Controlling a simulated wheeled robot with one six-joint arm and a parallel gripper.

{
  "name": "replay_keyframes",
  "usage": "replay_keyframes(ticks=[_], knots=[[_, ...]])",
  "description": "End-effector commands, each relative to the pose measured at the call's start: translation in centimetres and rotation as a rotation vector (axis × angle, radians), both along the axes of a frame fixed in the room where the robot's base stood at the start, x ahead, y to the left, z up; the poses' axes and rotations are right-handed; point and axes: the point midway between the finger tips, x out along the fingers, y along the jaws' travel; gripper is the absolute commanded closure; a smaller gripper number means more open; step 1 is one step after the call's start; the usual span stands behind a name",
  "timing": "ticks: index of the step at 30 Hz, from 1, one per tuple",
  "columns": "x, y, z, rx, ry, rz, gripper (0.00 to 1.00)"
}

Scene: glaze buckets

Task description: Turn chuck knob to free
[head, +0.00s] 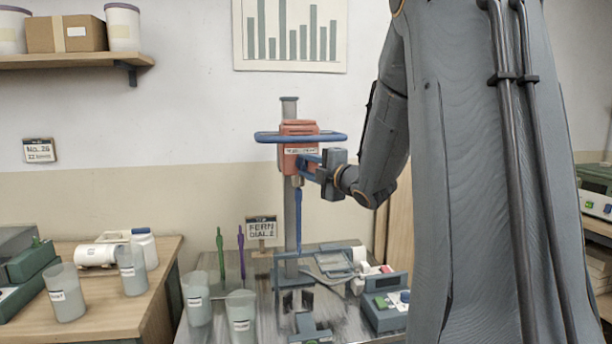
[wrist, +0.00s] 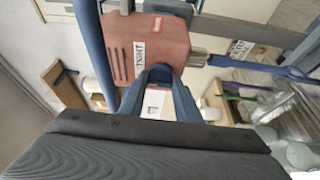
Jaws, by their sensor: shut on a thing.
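The mixer head (head: 299,130) is a red housing on a grey upright post, with a blue bar across it. It also shows in the wrist view (wrist: 120,48), with a white label reading "TIGHT". A metal chuck (wrist: 197,59) sticks out of its lower end and holds a blue paddle shaft (head: 298,215). My gripper (head: 304,162) is at the housing's right side. In the wrist view its blue fingers (wrist: 162,74) are closed in against the housing beside the label.
Grey cups (head: 197,300) and a sign (head: 262,228) stand on the bench around the post. A box with a green button (head: 384,308) is at right. A side table with more cups (head: 66,292) is at left. My arm covers much of the right.

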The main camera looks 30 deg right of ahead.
Motion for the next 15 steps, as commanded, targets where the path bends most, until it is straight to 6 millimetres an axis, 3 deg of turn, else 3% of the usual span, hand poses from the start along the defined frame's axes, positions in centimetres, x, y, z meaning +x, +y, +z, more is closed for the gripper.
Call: replay_keyframes(ticks=[15], knots=[[0.06,0.1,0.29,-0.466,0.133,0.0,0.93]])
